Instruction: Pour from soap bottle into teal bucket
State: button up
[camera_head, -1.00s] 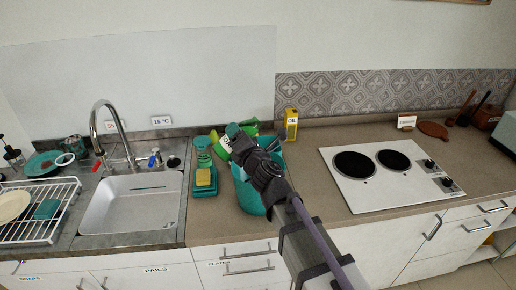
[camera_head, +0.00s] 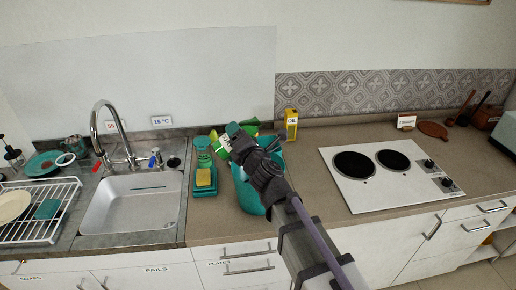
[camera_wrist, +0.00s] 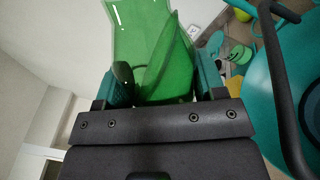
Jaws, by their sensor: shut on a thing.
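My gripper (camera_wrist: 160,90) is shut on the green soap bottle (camera_wrist: 140,30), which fills the top middle of the wrist view. I cannot tell whether any soap flows.
A yellow oil box (camera_head: 291,124) stands behind right. The sink (camera_head: 132,203) is left; the hob (camera_head: 390,172) is right. Counter between bucket and hob is clear.

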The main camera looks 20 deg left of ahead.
jog(key=shift+a+r+m, duration=0.1)
jog(key=shift+r+m, duration=0.2)
jog(key=shift+m, duration=0.2)
dwell(0.8)
jog(key=shift+s+a+f+m, duration=0.1)
jog(key=shift+f+m, duration=0.1)
jog(key=shift+m, duration=0.5)
jog(key=shift+s+a+f+m, duration=0.1)
jog(key=shift+f+m, duration=0.05)
jog(key=shift+m, duration=0.55)
dwell(2.8)
